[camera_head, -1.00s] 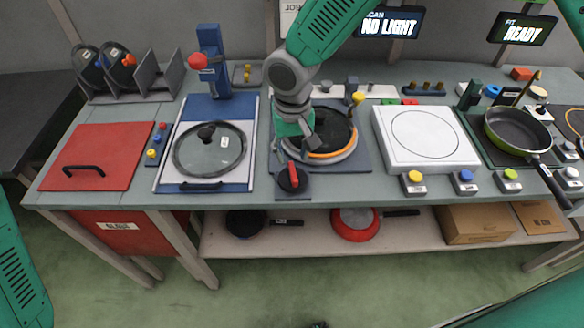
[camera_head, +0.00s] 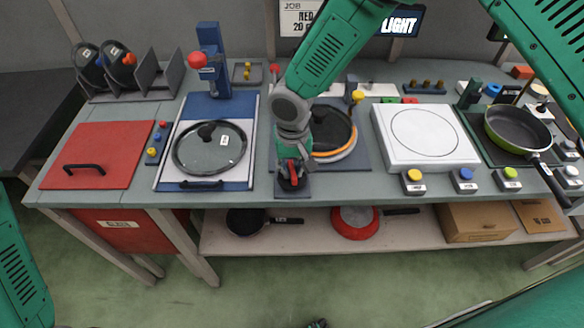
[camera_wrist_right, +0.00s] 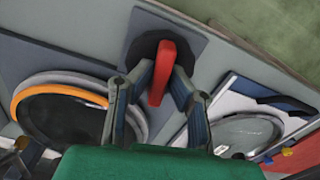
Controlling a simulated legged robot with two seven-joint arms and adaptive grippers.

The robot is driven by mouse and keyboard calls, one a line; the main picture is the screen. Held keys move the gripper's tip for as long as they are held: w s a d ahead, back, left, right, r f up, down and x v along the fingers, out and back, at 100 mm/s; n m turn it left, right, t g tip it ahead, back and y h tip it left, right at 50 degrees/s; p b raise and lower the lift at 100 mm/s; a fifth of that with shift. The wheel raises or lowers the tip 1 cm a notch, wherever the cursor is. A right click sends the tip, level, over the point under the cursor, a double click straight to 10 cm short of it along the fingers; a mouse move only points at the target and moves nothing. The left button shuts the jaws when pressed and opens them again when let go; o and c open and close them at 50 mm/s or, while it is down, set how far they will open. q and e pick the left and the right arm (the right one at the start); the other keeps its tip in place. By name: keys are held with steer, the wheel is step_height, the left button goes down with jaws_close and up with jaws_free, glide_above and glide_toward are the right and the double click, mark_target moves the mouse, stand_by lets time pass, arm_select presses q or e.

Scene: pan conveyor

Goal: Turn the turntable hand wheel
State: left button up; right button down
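The hand wheel is a round black knob with a red bar handle (camera_wrist_right: 161,73) on a dark square plate at the bench's front edge. It also shows in the head view as a red handle (camera_head: 294,169), partly covered by my right gripper (camera_head: 291,168). In the right wrist view the fingers of my right gripper (camera_wrist_right: 163,72) stand on either side of the red bar, very close to it. I cannot tell whether they press on it. The turntable (camera_head: 347,153), dark with an orange ring and a pan on it, is just behind, partly hidden by my arm. My left gripper is not in view.
A glass lid (camera_head: 210,148) lies on a blue and white board left of the wheel. A white plate block (camera_head: 425,160) is to the right, with coloured buttons in front. A green pan (camera_head: 518,130) stands further right. A red panel (camera_head: 95,145) is at the left.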

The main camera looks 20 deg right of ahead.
steer(key=shift+n, duration=0.3)
steer(key=n+p, duration=0.1)
steer(key=n, duration=0.3)
steer(key=shift+n+p, duration=0.3)
steer(key=n+p, duration=0.1)
steer(key=n, duration=0.4)
steer(key=shift+n, duration=0.3)
steer(key=n, duration=0.3)
steer(key=shift+p, duration=0.35)
steer(key=shift+n, duration=2.1)
steer(key=shift+w+p, duration=0.1)
steer(key=shift+p, duration=0.2)
steer(key=shift+r, duration=0.1)
steer(key=c, duration=1.6)
jaws_free()
steer(key=shift+o, duration=0.2)
